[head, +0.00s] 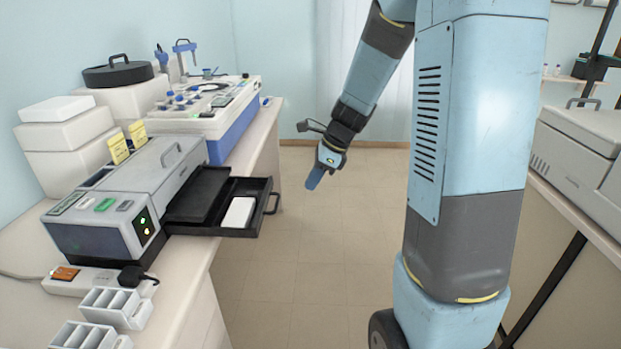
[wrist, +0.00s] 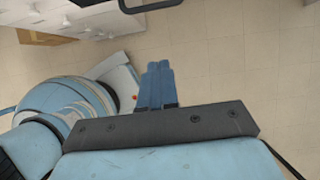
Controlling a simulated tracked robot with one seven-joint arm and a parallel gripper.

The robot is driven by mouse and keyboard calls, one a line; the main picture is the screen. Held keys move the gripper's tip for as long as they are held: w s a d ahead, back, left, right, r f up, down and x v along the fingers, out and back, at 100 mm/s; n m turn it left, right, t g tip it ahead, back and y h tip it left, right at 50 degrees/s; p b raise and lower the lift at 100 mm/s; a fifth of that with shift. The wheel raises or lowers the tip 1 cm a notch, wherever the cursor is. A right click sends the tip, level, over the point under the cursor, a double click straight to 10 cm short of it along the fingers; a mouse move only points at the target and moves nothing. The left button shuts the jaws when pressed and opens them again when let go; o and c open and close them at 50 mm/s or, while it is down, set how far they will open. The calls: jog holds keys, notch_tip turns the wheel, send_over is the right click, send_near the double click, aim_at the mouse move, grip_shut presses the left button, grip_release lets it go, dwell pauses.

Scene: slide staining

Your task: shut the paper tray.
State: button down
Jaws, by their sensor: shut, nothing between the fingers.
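The paper tray (head: 254,184) is a black drawer pulled out to the right from the grey machine (head: 158,168) on the left bench. It reaches past the bench edge and has a black handle (head: 274,203) at its outer end. A white stack (head: 238,212) lies in it. My gripper (head: 315,180) is shut and empty, with blue fingers pointing down, to the right of the handle and apart from it. In the wrist view my shut fingers (wrist: 157,82) show over the floor, and a dark bar at the top edge may be the handle.
The left bench (head: 185,285) also carries a power strip (head: 85,281), white slide racks (head: 113,306), white boxes (head: 65,130) and a white-and-blue device (head: 215,110). Another bench with a grey machine (head: 585,140) stands at the right. The floor (head: 300,270) between is clear.

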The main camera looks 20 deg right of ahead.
jog(key=w+a+f, duration=0.2)
jog(key=a+f, duration=0.3)
jog(key=a, duration=0.1)
jog(key=shift+w+a+f, duration=0.2)
jog(key=shift+a+f, duration=0.1)
dwell(0.3)
